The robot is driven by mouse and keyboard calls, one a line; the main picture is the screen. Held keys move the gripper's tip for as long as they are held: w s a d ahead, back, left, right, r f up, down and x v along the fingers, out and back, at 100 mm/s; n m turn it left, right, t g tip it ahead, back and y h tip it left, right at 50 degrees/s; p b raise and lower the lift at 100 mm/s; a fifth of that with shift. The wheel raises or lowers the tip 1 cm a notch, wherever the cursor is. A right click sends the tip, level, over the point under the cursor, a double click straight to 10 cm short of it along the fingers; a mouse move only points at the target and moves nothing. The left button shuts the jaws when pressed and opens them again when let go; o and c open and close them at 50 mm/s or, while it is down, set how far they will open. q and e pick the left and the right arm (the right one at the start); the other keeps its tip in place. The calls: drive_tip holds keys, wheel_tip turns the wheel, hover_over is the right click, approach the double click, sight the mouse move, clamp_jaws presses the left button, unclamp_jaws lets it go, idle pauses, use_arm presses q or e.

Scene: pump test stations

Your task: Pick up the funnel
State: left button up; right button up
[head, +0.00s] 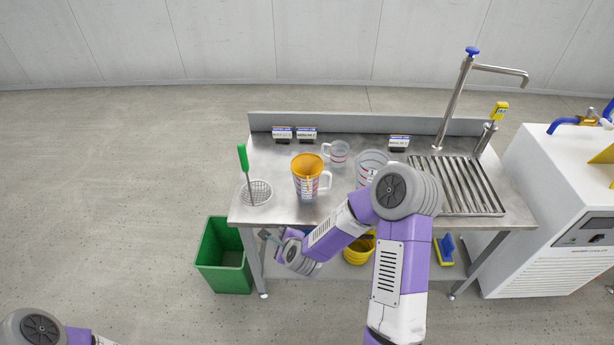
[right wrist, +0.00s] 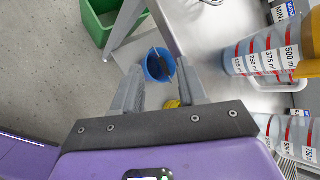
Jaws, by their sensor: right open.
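An orange funnel (head: 307,163) sits in the mouth of a clear measuring jug (head: 308,188) with red and blue markings on the steel table. In the right wrist view, part of the orange funnel (right wrist: 309,58) shows at the right edge, above the jug (right wrist: 268,48). My right gripper (head: 268,236) is at the table's front edge, in front of and left of the jug, apart from it. Its two fingers (right wrist: 158,88) are spread with nothing held between them. My left arm shows only at the lower left corner; its gripper is out of frame.
Two more clear jugs stand nearby, one (head: 339,152) behind and one (head: 371,163) partly behind my right arm. A green bin (head: 222,268) stands on the floor. A blue container (right wrist: 159,65) shows below the table.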

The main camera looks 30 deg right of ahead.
drive_tip(key=w+d+r+m+t+h+b, duration=0.1)
drive_tip(key=w+d+r+m+h, duration=0.15)
drive_tip(key=d+r+m, duration=0.45)
drive_tip(key=w+d+r+m+t+h+b, duration=0.15)
drive_tip(key=d+r+m+h, duration=0.25)
drive_tip(key=m, duration=0.4)
drive_tip(key=shift+g+y, duration=0.25)
drive_tip(key=x, duration=0.6)
drive_tip(key=shift+w+d+f, duration=0.25)
drive_tip(key=shift+f, duration=0.05)
drive_tip(key=shift+c, duration=0.2)
clamp_jaws()
